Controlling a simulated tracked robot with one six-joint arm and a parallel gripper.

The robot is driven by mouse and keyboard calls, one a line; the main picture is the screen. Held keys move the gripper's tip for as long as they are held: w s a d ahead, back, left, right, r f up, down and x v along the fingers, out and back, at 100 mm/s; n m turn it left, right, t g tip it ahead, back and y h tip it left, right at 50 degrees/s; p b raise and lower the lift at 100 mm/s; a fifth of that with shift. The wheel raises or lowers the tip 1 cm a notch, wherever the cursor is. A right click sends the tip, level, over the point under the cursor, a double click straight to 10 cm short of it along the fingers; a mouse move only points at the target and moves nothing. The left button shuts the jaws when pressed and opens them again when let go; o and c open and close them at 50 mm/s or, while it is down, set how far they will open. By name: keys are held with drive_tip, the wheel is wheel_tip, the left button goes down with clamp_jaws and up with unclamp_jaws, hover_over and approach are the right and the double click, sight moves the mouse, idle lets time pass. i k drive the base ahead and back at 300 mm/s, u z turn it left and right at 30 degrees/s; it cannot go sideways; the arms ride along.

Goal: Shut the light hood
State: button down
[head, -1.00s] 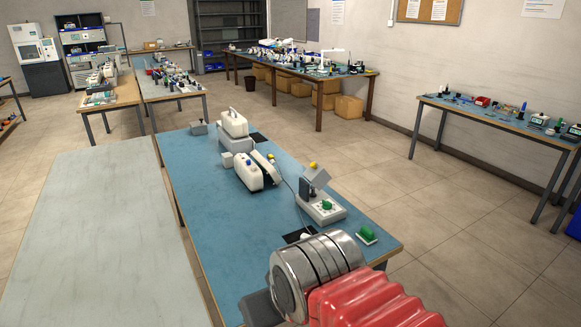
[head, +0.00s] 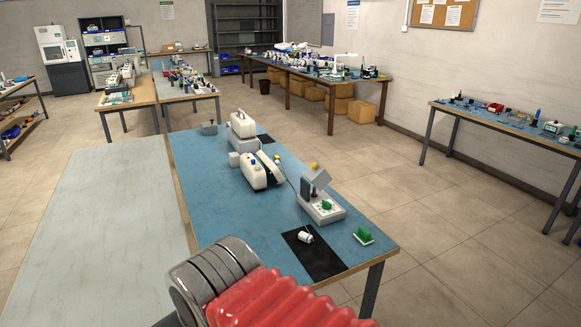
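On the blue bench stands a small grey device (head: 322,209) with a green part on its base. A grey tilted hood (head: 316,179) with a yellow knob stands raised above this base; it looks open. Left of it is a white device (head: 253,172) with a blue knob and a dark-edged, leaning part beside it. Behind is a white case with a handle (head: 243,124) on a grey base. No label shows which part is the light hood. My arm's metal and red sections fill the bottom foreground; my gripper's fingers do not show.
A black mat (head: 314,254) with a small white item (head: 305,237) lies near the bench front. A pale table (head: 95,230) adjoins the left side. Open floor lies to the right.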

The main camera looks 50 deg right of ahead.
sight(317, 176)
drive_tip(key=u, duration=1.25)
drive_tip(key=k, duration=1.15)
drive_tip(key=z, duration=1.3)
drive_tip(key=i, duration=0.4)
drive_tip(key=z, duration=0.05)
